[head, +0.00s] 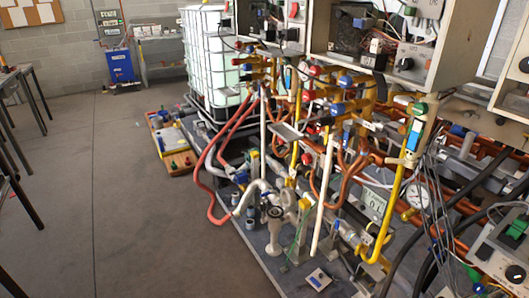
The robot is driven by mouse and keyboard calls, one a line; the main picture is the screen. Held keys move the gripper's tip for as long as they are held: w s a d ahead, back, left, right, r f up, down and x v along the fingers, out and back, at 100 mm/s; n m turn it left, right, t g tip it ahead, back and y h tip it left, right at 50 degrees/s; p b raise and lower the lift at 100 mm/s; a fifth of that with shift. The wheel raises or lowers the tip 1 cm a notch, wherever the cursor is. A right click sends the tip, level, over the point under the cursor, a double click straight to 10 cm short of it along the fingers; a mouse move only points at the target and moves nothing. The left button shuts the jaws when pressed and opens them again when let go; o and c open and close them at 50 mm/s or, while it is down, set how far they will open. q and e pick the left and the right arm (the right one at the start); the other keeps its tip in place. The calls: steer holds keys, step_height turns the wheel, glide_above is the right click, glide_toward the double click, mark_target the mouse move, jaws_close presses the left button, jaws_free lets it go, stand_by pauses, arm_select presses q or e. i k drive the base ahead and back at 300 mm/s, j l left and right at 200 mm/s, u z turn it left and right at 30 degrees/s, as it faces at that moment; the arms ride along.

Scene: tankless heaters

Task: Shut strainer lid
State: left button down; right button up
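What looks like the strainer (274,232) is a small grey upright body low among the pipes, near the front edge of the dark platform. Its top shows a dark round shape. I cannot tell at this size whether that is an opening or a lid, or how a lid stands. White pipes and valves crowd close around it. Neither of my grippers is in the head view.
Red hoses (213,185) loop down to the left of the pipes. Yellow pipes (391,215), a round gauge (418,196) and loose cables stand to the right. Open heater cabinets (385,35) hang above. A white caged tank (212,60) stands behind. The floor (85,175) at left is clear.

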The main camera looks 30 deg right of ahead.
mark_target(292, 195)
steer(key=i+z, duration=0.2)
steer(key=i, duration=0.45)
steer(key=i+j+z, duration=0.2)
steer(key=i, duration=0.45)
steer(key=i+z, duration=0.2)
steer(key=z, duration=0.25)
steer(key=i+z, duration=0.25)
steer(key=z, duration=0.2)
steer(key=i+j+z, duration=0.1)
steer(key=z, duration=0.35)
steer(key=i, duration=0.1)
